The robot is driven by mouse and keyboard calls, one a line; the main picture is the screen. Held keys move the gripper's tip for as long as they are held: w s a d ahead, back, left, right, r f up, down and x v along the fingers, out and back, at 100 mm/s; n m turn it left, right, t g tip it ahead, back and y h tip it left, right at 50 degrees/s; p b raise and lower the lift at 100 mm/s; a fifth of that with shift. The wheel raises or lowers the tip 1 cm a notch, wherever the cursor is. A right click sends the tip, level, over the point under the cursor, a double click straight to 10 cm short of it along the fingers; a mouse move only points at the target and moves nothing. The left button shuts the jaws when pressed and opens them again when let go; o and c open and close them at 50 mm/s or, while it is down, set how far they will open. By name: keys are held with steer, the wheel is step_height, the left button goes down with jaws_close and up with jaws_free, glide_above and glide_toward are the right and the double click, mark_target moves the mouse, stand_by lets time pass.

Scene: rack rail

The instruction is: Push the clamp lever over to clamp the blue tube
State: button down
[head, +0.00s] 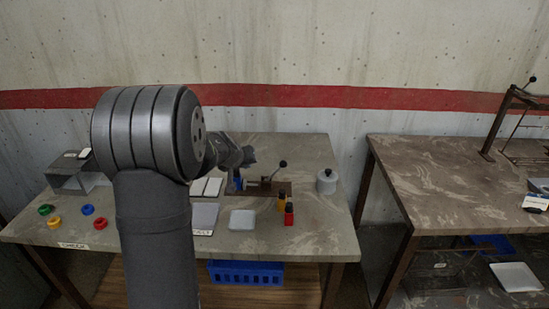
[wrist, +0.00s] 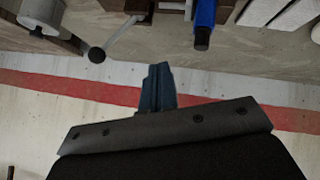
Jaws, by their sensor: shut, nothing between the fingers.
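The clamp (head: 268,188) is a brown metal fixture on the left table. Its lever ends in a black ball (head: 283,163), raised and leaning right in the head view. The blue tube (head: 238,184) is at the clamp's left side, partly hidden by my arm. In the wrist view the lever's black ball (wrist: 97,54) is left of my gripper (wrist: 158,72), and the blue tube (wrist: 204,22) is to its upper right. My gripper is shut and empty, with a visible gap to the lever ball in that view.
A grey lidded canister (head: 327,182) stands right of the clamp. A yellow bottle (head: 282,201) and a red bottle (head: 289,215) stand in front. A pale box (head: 242,220) and coloured rings (head: 87,209) are also on the table. The wall rises behind.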

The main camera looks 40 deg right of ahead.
step_height(320, 180, up, 8)
steer(key=d+g+h, duration=0.1)
steer(key=g+h, duration=0.1)
steer(key=g, duration=0.2)
glide_toward(284, 161)
steer(key=w+d+f, duration=0.1)
steer(key=w+d, duration=0.2)
steer(key=w, duration=0.1)
steer(key=f, duration=0.1)
steer(key=s+d+f, duration=0.1)
steer(key=s+f, duration=0.1)
steer(key=shift+d+f, duration=0.2)
steer(key=shift+d, duration=0.15)
steer(key=shift+d, duration=0.1)
steer(key=shift+s+d+f+m+t+y, duration=0.15)
steer(key=shift+s+d+f+t+y, duration=0.15)
steer(key=shift+s+d+y, duration=0.15)
steer(key=shift+s+d+f+m+t+y, duration=0.15)
steer(key=shift+s+d+f+t+y, duration=0.2)
steer(key=shift+s+d, duration=0.2)
steer(key=shift+s+d+f, duration=0.45)
steer(key=shift+f, duration=0.05)
